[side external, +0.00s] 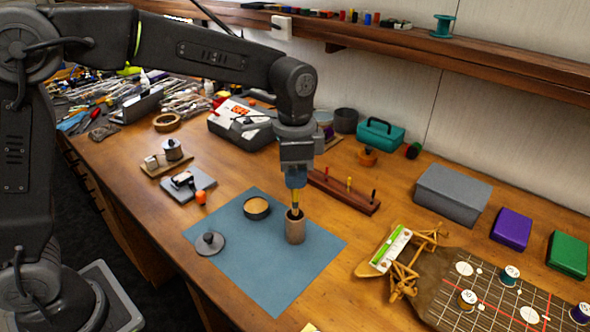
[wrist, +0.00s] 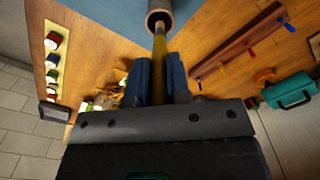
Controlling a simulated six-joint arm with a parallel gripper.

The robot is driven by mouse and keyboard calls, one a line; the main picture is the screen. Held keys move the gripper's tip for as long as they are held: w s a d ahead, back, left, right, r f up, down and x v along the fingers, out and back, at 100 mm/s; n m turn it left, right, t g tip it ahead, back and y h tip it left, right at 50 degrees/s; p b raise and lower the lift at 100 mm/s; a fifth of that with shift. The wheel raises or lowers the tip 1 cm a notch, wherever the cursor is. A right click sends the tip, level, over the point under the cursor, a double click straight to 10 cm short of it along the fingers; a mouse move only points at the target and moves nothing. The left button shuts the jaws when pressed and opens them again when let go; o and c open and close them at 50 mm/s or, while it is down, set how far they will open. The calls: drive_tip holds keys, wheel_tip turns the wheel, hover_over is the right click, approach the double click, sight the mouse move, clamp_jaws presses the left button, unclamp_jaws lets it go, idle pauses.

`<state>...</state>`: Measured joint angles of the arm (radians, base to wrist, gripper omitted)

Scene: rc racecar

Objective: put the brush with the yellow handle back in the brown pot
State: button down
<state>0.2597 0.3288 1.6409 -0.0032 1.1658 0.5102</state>
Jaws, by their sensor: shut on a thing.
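The brown pot (side external: 295,230) stands upright on the blue mat (side external: 240,280). The brush with the yellow handle (side external: 295,197) points down from my gripper (side external: 296,184), and its lower end is at the pot's mouth. My gripper is shut on the brush, directly above the pot. In the wrist view, the yellow handle (wrist: 159,55) runs between the blue fingers of my gripper (wrist: 159,80) to the dark mouth of the pot (wrist: 160,8). How deep the brush's end reaches is hidden.
A round tin (side external: 257,207) and a grey lid (side external: 210,243) lie on the mat left of the pot. A wooden rack (side external: 345,190) with coloured pegs stands behind it. A wooden frame model (side external: 400,255) is at the right. The mat in front of the pot is clear.

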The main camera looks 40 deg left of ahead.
sight(295, 200)
drive_tip(key=shift+f, duration=1.35)
drive_tip(key=shift+f, duration=0.4)
drive_tip(key=shift+f, duration=0.7)
drive_tip(key=shift+f, duration=0.6)
drive_tip(key=c, duration=0.6)
unclamp_jaws()
drive_tip(key=shift+r, duration=0.15)
drive_tip(key=shift+r, duration=4.4)
